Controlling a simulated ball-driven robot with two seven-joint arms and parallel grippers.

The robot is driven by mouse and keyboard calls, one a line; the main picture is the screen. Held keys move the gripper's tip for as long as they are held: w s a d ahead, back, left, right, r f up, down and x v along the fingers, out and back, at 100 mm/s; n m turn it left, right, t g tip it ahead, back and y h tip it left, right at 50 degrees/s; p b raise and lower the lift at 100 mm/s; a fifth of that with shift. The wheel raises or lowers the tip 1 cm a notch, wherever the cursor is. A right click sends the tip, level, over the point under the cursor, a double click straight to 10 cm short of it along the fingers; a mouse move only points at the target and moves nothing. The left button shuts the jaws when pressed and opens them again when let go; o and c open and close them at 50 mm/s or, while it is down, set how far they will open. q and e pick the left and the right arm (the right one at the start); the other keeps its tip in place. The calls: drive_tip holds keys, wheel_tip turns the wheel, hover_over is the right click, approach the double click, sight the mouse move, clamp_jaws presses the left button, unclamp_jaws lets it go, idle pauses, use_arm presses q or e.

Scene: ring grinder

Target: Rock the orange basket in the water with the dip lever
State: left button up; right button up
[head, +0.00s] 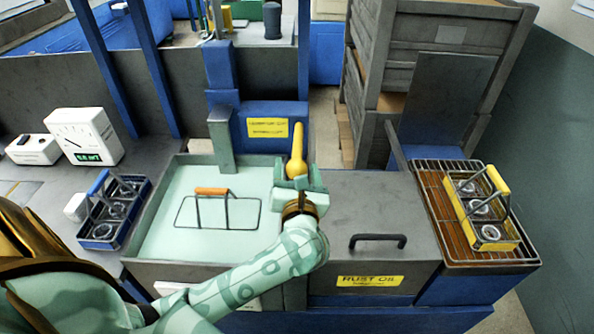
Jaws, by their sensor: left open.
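The orange basket (228,212) sits in the pale green water of the tank (160,236). Its orange handle shows above the surface, and most of its body is under the water. The yellow dip lever (297,150) stands up at the tank's right rear corner. My left gripper (299,180) is open at the lower part of the lever, with its fingers pointing toward the back. I cannot tell whether the lever is between the fingers or they touch it. My right gripper is not in view.
A blue-handled basket (113,210) stands left of the tank. A yellow-handled basket (482,208) with rings stands on the drain rack (432,185) at right. A closed rust oil lid (360,205) with a black handle is right of my gripper. A post (222,120) rises behind the tank.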

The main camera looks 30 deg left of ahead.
use_arm(q)
drive_tip(key=shift+w+a, duration=0.15)
drive_tip(key=shift+c, duration=0.2)
drive_tip(key=c, duration=1.3)
drive_tip(key=shift+g+h, duration=0.6)
drive_tip(key=shift+g, duration=0.2)
drive_tip(key=r+p, duration=0.2)
drive_tip(key=p, duration=0.1)
drive_tip(key=w+r+p, duration=0.1)
drive_tip(key=r+p, duration=0.1)
drive_tip(key=p, duration=0.1)
drive_tip(key=w+a+r+p, duration=0.1)
drive_tip(key=r+p, duration=0.2)
drive_tip(key=shift+a+p, duration=0.1)
drive_tip(key=shift+p, duration=0.3)
drive_tip(key=shift+g, duration=0.4)
drive_tip(key=w+r+p, duration=0.1)
drive_tip(key=w+a+r+p, duration=0.1)
drive_tip(key=r, duration=0.1)
drive_tip(key=w+r+p, duration=0.1)
drive_tip(key=p, duration=0.1)
drive_tip(key=shift+a+r, duration=0.2)
drive_tip(key=shift+a, duration=0.2)
